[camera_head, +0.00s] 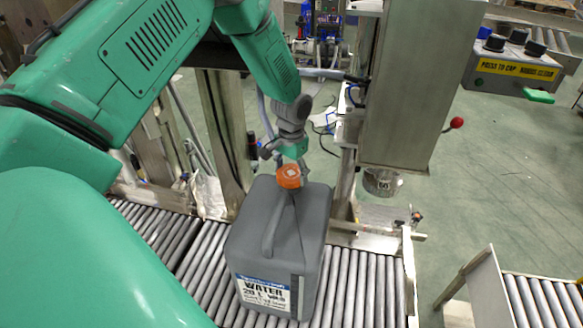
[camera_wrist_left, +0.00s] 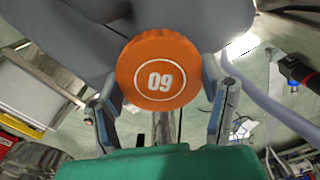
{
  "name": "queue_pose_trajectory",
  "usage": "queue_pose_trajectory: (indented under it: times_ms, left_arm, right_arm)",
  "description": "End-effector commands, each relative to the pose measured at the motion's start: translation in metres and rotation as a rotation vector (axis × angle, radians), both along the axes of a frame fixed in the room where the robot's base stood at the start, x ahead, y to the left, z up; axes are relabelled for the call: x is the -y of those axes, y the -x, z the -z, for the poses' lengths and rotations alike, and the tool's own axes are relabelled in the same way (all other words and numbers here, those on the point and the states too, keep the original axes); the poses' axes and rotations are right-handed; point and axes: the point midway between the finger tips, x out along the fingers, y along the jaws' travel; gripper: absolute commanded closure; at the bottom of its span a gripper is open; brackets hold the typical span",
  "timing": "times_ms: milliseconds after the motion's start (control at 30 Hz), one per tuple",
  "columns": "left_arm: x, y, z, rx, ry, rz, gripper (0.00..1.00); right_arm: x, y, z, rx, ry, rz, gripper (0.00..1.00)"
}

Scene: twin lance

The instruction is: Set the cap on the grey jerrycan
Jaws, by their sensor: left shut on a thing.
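The grey jerrycan (camera_head: 262,215) stands upright on the roller conveyor, with a white and blue WATER label on its near face and a handle along its top. The orange cap (camera_head: 288,178) shows at the far end of the jerrycan's top. In the left wrist view the cap (camera_wrist_left: 158,48) shows its round top face, marked 60 in a white ring. My left gripper (camera_head: 291,164) is shut on the cap, one finger on each side of it. The jerrycan's neck is hidden, and I cannot tell whether the cap touches it. My right gripper is out of view.
The roller conveyor (camera_head: 345,285) runs beneath the jerrycan. A steel capping machine (camera_head: 415,90) with a red-knobbed lever (camera_head: 456,123) stands just behind and right. A control box (camera_head: 515,68) is at the upper right. A second roller conveyor (camera_head: 540,300) is at the lower right.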

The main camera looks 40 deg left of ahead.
Motion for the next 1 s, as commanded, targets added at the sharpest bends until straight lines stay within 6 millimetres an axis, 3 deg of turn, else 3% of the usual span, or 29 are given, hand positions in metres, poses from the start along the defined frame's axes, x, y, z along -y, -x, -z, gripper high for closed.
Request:
queue_pose_trajectory:
  times_ms: [1000]
  left_arm:
    - [0.0, 0.0, 0.014, -0.002, 0.0, 0.0, 0.54]
  right_arm:
    - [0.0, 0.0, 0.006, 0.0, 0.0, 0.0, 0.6]
